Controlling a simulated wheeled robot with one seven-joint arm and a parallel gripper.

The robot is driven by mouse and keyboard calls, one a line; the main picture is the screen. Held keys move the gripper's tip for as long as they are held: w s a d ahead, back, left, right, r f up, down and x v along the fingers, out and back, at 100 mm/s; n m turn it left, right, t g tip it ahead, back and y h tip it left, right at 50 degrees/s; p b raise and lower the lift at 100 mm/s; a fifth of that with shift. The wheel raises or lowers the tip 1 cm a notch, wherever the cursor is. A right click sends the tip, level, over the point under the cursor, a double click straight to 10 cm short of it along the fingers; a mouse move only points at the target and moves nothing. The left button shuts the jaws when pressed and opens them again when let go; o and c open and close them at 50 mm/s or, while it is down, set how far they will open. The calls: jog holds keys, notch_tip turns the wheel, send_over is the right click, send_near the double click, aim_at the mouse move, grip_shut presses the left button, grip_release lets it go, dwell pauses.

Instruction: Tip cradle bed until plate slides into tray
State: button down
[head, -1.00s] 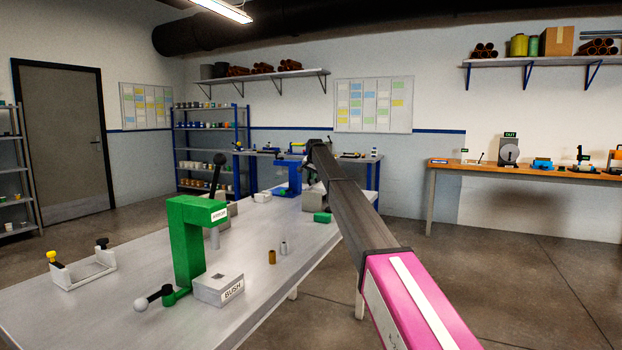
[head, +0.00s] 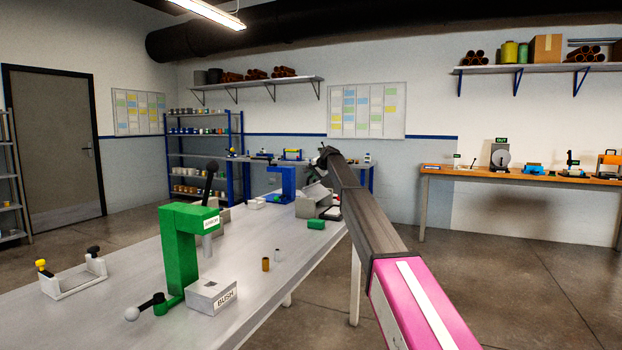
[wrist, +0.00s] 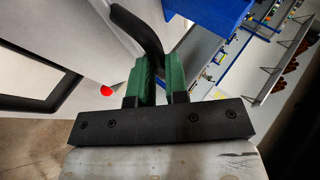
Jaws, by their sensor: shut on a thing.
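My gripper shows in the wrist view (wrist: 157,85), its green fingers shut on a curved black handle (wrist: 140,28) that comes up between them. In the head view my arm reaches to the far end of the grey bench, and its own links hide most of the grip. A grey cradle-like unit (head: 312,203) stands there beside my arm, its upper part looking tilted. A small red part shows near the fingers in the wrist view (wrist: 107,91). I cannot make out the plate or clearly tell the tray.
An orange-topped bench (head: 470,172) stands at the right wall. Floor right of my arm is clear.

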jog(key=shift+s+d+r+y, duration=0.2)
jog(key=shift+d+y, duration=0.1)
jog(key=shift+d, duration=0.1)
jog(key=shift+s+d, duration=0.15)
jog(key=shift+d, duration=0.35)
jog(key=shift+s+d, duration=0.1)
jog(key=shift+d, duration=0.05)
jog(key=c, duration=1.1)
grip_release()
jog(key=shift+r, duration=0.15)
jog(key=v, duration=1)
jog(key=shift+s+d, duration=0.15)
jog(key=shift+s, duration=0.15)
